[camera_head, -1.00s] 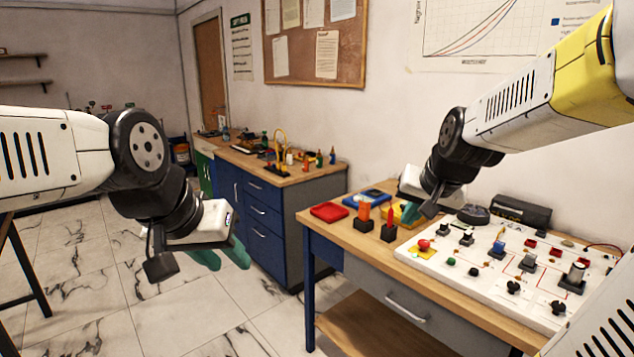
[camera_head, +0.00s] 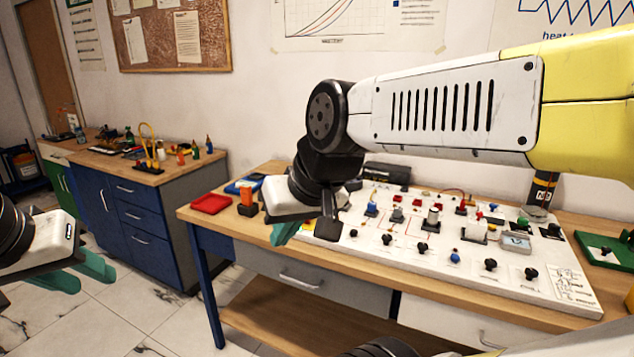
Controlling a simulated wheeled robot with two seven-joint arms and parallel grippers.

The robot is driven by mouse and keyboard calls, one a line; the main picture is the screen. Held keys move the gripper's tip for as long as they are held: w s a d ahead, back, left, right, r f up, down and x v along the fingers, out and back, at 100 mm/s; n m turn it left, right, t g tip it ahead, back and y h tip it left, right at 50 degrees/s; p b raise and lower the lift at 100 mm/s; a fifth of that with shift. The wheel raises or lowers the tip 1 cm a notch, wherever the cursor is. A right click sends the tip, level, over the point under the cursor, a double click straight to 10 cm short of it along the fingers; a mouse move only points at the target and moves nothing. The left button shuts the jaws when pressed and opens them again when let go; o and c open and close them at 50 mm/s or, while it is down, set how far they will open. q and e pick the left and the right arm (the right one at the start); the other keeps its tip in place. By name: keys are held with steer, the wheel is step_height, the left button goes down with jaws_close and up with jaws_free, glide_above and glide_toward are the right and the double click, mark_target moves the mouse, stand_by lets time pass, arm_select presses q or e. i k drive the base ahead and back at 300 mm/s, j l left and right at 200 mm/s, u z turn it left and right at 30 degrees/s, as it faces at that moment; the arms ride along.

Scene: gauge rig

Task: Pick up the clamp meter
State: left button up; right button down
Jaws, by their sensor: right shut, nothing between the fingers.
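I cannot make out the clamp meter for certain in this view. My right gripper (camera_head: 283,233) is shut and empty, with its teal fingers pointing down over the front left part of the workbench. Its wrist hides part of the bench behind it and the left end of the white panel. My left gripper (camera_head: 76,274) is at the lower left, over the floor and away from the bench. Its two teal fingers stand apart with nothing visible between them.
The wooden workbench (camera_head: 205,228) carries a red tray (camera_head: 211,203), an orange piece in a black holder (camera_head: 247,203) and a white panel (camera_head: 400,262) with several knobs and sockets. A blue cabinet (camera_head: 141,222) with small items on top stands at the left.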

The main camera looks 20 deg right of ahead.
mark_target(244, 189)
steer(key=i+l, duration=0.15)
steer(key=i, duration=0.5)
steer(key=i+l+u, duration=0.1)
steer(key=i, duration=0.55)
